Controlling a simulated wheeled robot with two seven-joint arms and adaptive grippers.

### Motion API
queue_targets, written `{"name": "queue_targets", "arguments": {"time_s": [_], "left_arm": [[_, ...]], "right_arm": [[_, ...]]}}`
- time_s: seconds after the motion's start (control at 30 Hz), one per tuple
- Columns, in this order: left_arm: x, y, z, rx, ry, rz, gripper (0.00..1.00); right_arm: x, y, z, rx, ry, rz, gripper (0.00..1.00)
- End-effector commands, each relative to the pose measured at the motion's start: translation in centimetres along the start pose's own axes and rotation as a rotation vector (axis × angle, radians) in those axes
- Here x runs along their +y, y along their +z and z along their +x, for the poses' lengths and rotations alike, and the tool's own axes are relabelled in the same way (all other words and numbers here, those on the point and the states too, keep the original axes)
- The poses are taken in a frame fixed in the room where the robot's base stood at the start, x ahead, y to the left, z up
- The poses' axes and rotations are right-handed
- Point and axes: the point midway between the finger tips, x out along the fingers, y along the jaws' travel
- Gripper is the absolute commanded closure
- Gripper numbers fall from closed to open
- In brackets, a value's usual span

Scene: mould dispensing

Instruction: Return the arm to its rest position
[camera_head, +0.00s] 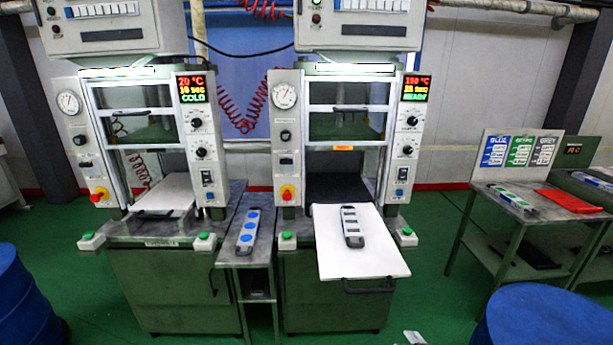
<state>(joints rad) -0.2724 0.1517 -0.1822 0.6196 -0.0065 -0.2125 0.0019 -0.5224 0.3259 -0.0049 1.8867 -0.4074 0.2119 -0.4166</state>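Neither of my grippers shows in the head view. A small pale piece (413,337) shows at the bottom edge, and I cannot tell what it is. A long mould with blue round spots (248,231) lies on the narrow table between the two presses. A second mould with dark slots (352,227) lies on the pulled-out white tray (375,258) of the right press (345,140). Nothing of mine touches either mould.
The left press (145,140) has a red display reading COLD; the right one's display appears to read READY. A side table (480,209) at right holds another mould (513,197) and a red item (570,201). Blue drums (545,315) (20,300) stand at both front corners. Green floor is open between.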

Motion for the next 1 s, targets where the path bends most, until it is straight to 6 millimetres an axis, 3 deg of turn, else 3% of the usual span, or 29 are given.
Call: {"name": "queue_targets", "arguments": {"time_s": [0.27,0.47,0.7,1.0], "left_arm": [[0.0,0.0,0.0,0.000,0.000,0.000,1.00],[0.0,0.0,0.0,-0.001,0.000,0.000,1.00],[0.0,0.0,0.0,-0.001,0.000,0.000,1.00],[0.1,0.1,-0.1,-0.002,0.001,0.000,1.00]], "right_arm": [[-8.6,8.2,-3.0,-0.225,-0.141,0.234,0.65],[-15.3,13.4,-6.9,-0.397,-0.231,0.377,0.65],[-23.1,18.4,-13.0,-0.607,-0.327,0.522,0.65],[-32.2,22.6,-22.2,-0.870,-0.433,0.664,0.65]]}}
